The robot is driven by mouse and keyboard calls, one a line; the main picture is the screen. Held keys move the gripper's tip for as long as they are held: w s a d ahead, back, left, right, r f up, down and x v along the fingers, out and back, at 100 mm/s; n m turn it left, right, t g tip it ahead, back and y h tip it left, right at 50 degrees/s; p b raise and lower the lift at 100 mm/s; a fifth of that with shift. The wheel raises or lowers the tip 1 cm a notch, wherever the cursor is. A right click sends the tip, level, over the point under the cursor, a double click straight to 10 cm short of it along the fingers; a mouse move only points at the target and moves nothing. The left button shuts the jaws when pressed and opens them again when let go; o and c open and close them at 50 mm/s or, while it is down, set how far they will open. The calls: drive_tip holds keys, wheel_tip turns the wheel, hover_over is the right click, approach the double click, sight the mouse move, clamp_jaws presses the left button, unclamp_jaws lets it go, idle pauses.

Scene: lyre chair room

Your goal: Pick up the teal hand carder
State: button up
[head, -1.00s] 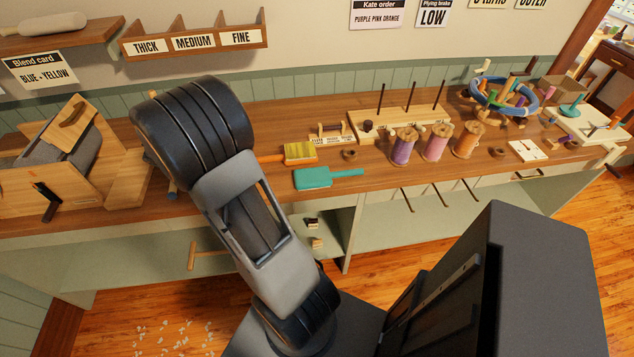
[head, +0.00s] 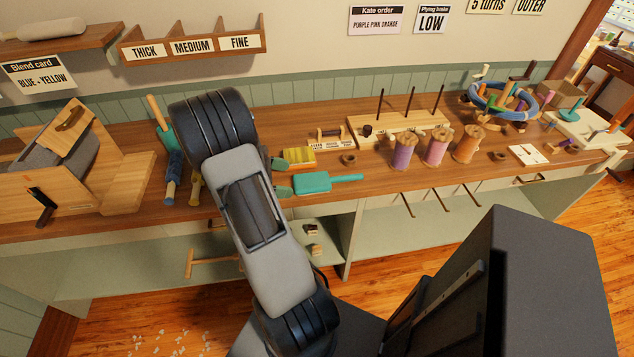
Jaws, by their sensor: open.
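The teal hand carder (head: 312,183) lies flat on the wooden bench near its front edge. Its teal handle points right. My gripper (head: 282,177) shows only in part from behind my arm, just left of the carder. Its two fingertips are apart, one farther back and one nearer the front edge, with nothing seen between them. I cannot tell whether a fingertip touches the carder. The rest of the gripper is hidden by my arm.
A yellow carder (head: 299,157) lies just behind the teal one. A wooden drum carder (head: 65,165) and blue-ended tools (head: 174,175) are at left. Bench front right of the handle is clear.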

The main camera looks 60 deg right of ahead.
sight(301, 181)
drive_tip(key=shift+x, duration=2.55)
drive_tip(key=shift+f, duration=0.2)
drive_tip(key=shift+w, duration=0.1)
drive_tip(key=shift+c, duration=0.3)
drive_tip(key=c, duration=0.8)
drive_tip(key=shift+r, duration=0.15)
